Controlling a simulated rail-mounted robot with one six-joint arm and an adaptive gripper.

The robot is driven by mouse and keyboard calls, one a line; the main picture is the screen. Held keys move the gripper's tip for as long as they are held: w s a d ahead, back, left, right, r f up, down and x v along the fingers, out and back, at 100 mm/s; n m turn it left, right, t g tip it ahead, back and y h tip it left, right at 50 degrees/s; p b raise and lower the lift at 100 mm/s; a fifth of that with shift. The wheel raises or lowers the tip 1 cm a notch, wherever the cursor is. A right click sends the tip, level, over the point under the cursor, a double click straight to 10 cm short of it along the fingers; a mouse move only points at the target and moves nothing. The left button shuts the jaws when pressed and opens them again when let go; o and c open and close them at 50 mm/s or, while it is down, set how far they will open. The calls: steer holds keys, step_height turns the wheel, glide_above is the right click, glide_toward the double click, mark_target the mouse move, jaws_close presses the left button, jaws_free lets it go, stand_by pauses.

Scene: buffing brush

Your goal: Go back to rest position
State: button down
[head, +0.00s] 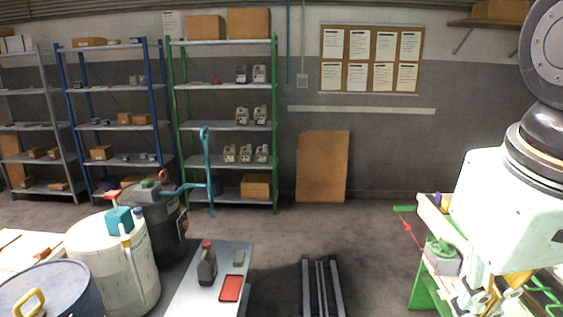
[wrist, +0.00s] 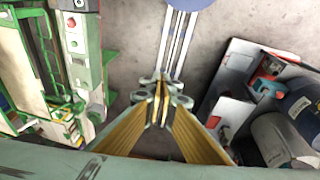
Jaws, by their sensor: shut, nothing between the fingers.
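My gripper (wrist: 160,92) is shut and empty. Its two yellow-sided fingers meet at their tips in the middle of the wrist view, pointing at the floor and rail. In the head view my gripper (head: 474,302) hangs low at the right, below my pale wrist housing, in front of a green-framed machine (head: 421,288). That machine also shows at the left of the wrist view (wrist: 88,60). No contact between the fingers and anything else is visible. The lower part of the machine is partly hidden by my arm in the head view.
A floor rail (head: 322,285) runs in the middle. At left, a low grey table (head: 205,298) holds a dark bottle (head: 207,264) and a red tray (head: 231,288), beside several drums (head: 118,265). Shelves (head: 226,125) and a leaning board (head: 322,166) stand at the back. Mid-floor is free.

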steer(key=shift+t+y, duration=0.6)
steer(key=shift+s+a+f, duration=0.15)
steer(key=shift+s+a, duration=0.65)
steer(key=shift+a, duration=0.2)
steer(key=shift+s+a+f, duration=0.1)
steer(key=shift+s+a, duration=0.65)
steer(key=shift+a, duration=0.2)
